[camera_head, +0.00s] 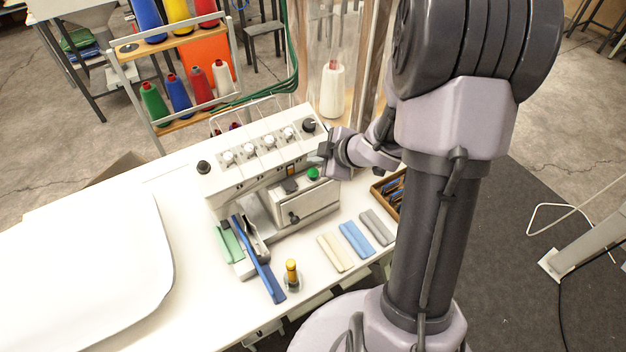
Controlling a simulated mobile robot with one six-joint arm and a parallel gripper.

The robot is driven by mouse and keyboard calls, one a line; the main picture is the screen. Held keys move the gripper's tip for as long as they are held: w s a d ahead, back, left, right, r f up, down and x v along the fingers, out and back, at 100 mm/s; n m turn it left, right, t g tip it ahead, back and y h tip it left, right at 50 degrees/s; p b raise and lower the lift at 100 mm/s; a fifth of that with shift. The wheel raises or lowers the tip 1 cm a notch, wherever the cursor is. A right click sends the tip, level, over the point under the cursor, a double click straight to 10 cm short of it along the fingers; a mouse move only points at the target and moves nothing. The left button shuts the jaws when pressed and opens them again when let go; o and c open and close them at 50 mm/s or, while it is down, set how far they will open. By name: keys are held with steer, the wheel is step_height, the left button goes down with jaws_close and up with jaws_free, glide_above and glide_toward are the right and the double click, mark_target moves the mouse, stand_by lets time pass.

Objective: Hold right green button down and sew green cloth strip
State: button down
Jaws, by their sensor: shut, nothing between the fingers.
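The white sewing machine (262,160) stands on the white table. The green cloth strip (228,243) lies at the machine's left front, beside the presser area. A long blue tool or strip (262,267) lies slantwise over the machine's front, next to the green strip.
Yellow (335,252), blue (356,239) and grey (377,227) strips lie on the table right of the machine. A small yellow-topped bottle (291,272) stands in front. A wooden box (389,192) sits at the right edge. A thread rack (172,120) stands behind.

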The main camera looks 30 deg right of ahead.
mark_target(313, 173)
steer(key=shift+f+b, duration=0.45)
steer(key=shift+f, duration=0.55)
stand_by(1.2)
steer(key=shift+f+b, duration=0.3)
steer(key=shift+f, duration=0.15)
